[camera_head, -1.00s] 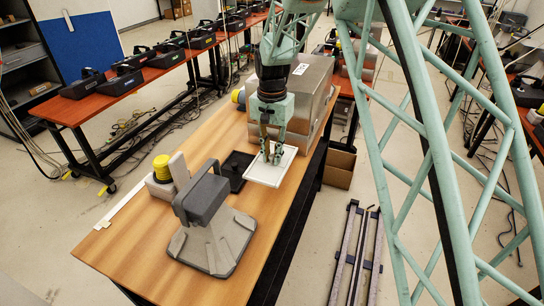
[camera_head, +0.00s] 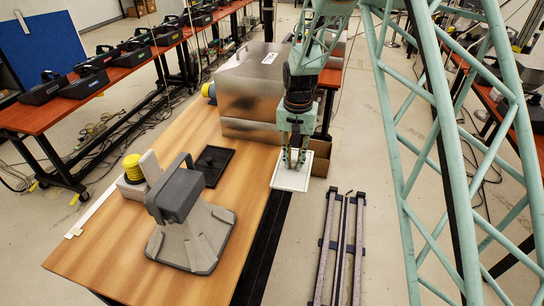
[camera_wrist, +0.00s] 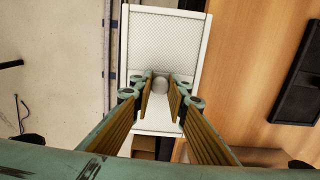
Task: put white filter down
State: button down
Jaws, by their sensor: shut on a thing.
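The white filter (camera_head: 292,172) is a flat white-framed panel held level by my gripper (camera_head: 293,162), past the right edge of the wooden table (camera_head: 112,245). In the wrist view the filter (camera_wrist: 164,45) shows a fine mesh face inside a white frame. In the wrist view the filter overlaps the table edge and the floor. What lies directly under it is partly hidden.
A dark square tray (camera_head: 211,166) lies on the table. A grey stand with a handle (camera_head: 190,215) is in front, and a large metal box (camera_head: 268,92) is behind. Metal rails (camera_head: 341,240) lie on the floor at right.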

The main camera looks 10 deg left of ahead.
jog(key=s+d+f+b, duration=0.1)
jog(key=s+d+f, duration=0.1)
jog(key=d, duration=0.7)
jog(key=s+d+f+b, duration=0.1)
jog(key=s+d+f, duration=0.1)
jog(key=d+f, duration=0.3)
jog(key=s+d+f+b, duration=0.1)
jog(key=s+d+f, duration=0.1)
jog(key=d, duration=1.2)
jog(key=shift+f+n, duration=0.4)
jog(key=shift+f, duration=0.25)
jog(key=shift+d, duration=0.1)
